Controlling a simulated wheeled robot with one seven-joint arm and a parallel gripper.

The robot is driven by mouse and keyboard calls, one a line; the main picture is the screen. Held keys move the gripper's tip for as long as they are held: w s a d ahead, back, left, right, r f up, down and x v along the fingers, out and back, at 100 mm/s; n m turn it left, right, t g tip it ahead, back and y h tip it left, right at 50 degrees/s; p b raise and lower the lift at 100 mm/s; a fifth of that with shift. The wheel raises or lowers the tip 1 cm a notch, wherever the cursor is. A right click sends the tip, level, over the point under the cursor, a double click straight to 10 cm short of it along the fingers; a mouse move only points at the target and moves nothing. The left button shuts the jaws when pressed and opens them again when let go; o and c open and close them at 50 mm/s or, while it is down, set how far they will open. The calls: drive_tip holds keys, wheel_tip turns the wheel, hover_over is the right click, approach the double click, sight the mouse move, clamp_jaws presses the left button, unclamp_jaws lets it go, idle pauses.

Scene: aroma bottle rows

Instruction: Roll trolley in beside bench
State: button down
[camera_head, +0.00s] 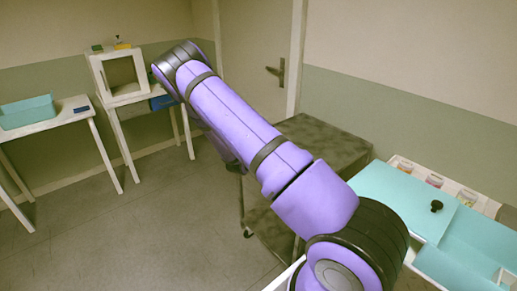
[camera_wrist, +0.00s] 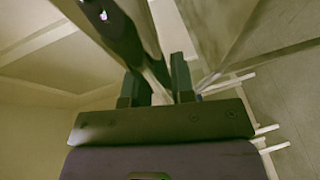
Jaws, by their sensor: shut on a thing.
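The trolley is dark grey-brown, with a flat top (camera_head: 322,142), a lower shelf (camera_head: 268,222) and casters. It stands on the floor behind my arm in the head view, which hides part of it. The bench (camera_head: 380,183) is at the right, with a turquoise top, close to the trolley's right side; the exact gap is hidden. My gripper is hidden behind my arm in the head view. In the wrist view my gripper (camera_wrist: 160,82) is shut on a dark bar (camera_wrist: 122,38), which seems to be part of the trolley.
Several small jars (camera_head: 434,181) stand in a white rack along the bench's back edge, near a black knob (camera_head: 436,206). At the left are a table with a turquoise tray (camera_head: 27,112) and a stand with a white frame (camera_head: 120,72). The floor (camera_head: 150,225) left of the trolley is clear.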

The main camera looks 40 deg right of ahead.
drive_tip(key=shift+d, duration=0.25)
drive_tip(key=c, duration=1)
unclamp_jaws()
drive_tip(key=shift+d, duration=0.1)
drive_tip(key=shift+o, duration=0.2)
drive_tip(key=shift+a, duration=0.2)
drive_tip(key=shift+s+a, duration=0.1)
drive_tip(key=shift+a, duration=0.2)
drive_tip(key=v, duration=1)
drive_tip(key=shift+r, duration=0.1)
drive_tip(key=shift+d, duration=0.1)
